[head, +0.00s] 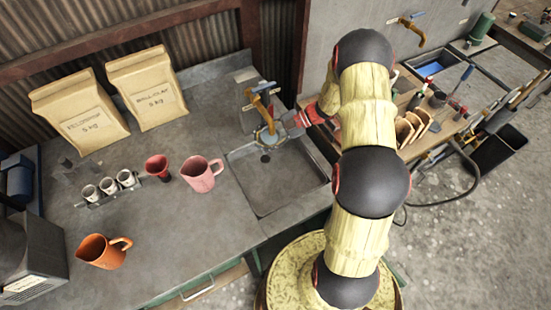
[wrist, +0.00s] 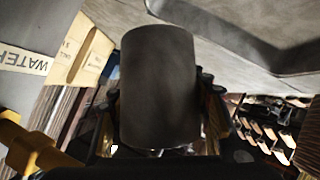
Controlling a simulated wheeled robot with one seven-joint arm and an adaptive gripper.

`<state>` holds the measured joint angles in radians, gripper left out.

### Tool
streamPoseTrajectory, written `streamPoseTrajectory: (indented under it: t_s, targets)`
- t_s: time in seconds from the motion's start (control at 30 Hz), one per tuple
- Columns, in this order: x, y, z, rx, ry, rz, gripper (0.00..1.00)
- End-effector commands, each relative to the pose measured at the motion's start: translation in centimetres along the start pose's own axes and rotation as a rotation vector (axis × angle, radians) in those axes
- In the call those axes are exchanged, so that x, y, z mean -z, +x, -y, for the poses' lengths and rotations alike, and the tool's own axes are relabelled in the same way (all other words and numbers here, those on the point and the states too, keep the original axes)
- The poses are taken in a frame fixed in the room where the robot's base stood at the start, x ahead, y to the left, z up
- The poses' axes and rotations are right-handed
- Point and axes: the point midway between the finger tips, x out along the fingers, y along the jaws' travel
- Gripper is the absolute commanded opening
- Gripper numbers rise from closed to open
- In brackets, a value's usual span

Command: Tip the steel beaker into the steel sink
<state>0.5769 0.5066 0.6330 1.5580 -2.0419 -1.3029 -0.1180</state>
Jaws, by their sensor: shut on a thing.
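The steel beaker (wrist: 160,85) is a plain dark grey cylinder filling the middle of the wrist view. My gripper (wrist: 165,120) is shut on it, with a finger on each side. In the head view my gripper (head: 300,119) is at the far edge of the steel sink (head: 285,182), close to the tap. The beaker is small and hard to pick out there, and its tilt and contents cannot be told. The sink is a square grey basin set in the counter, with a drain near its far side. My arm covers the area right of the sink.
An orange tap (head: 262,102) with a blue handle stands behind the sink, close to my gripper. A pink jug (head: 201,175), red cup (head: 157,167), orange jug (head: 103,251) and several small cups stand left on the counter. Two paper sacks (head: 148,88) stand at the back.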

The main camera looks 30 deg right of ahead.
Motion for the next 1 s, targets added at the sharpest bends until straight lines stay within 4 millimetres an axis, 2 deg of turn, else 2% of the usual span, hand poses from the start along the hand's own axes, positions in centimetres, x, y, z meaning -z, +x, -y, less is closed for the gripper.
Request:
streamPoseTrajectory:
  t_s: [1.0]
  targets:
    - [-0.14, 0.04, -0.25, -0.075, -0.135, 0.002, 0.06]
